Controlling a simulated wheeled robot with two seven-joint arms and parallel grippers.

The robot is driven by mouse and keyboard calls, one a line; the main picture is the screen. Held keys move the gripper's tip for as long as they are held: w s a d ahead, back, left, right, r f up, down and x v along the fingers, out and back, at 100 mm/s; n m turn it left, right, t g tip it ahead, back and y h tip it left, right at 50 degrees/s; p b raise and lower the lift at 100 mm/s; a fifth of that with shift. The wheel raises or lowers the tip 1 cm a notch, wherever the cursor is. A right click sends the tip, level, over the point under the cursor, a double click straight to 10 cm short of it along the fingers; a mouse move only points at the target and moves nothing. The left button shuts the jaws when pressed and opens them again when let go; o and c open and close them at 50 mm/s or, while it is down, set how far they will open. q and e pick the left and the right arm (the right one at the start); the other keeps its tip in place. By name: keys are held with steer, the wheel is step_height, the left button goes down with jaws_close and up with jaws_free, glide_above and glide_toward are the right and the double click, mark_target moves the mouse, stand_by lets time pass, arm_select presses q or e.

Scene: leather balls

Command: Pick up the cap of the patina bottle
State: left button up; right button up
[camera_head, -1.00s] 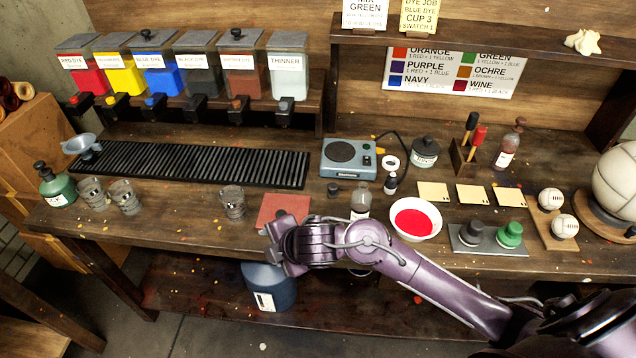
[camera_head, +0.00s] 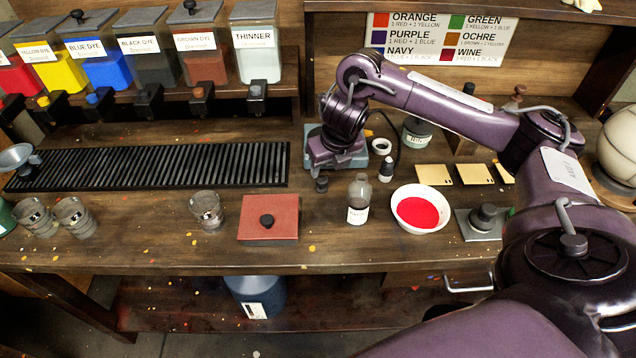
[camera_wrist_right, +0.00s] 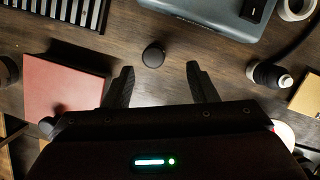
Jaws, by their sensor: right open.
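A small black cap (camera_head: 321,184) lies on the bench, to the left of an open clear bottle (camera_head: 358,200) with a white label too small to read. In the right wrist view the cap (camera_wrist_right: 153,55) is a dark round piece just ahead of the fingertips and roughly between their lines. My right gripper (camera_head: 319,168) is just behind the cap in the head view, its fingers barely showing there. In the wrist view its two fingers (camera_wrist_right: 159,74) are spread and empty, not touching the cap. My left gripper is not in view.
A grey-blue device (camera_head: 350,158) stands partly behind my gripper. A red block with a black knob (camera_head: 284,205) and a glass (camera_head: 205,208) are to the left.

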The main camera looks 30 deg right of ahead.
mark_target(322, 178)
steer(key=shift+a+f, duration=0.1)
steer(key=shift+f, duration=0.65)
steer(key=x, duration=0.4)
steer(key=shift+w+a+f, duration=0.1)
steer(key=shift+w+a, duration=0.15)
steer(key=shift+a, duration=0.05)
steer(key=shift+w+f, duration=0.1)
steer(key=shift+f, duration=0.35)
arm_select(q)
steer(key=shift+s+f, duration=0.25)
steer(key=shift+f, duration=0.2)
arm_select(e)
steer(key=c, duration=1)
steer(key=shift+o, duration=0.2)
steer(key=shift+r, duration=0.1)
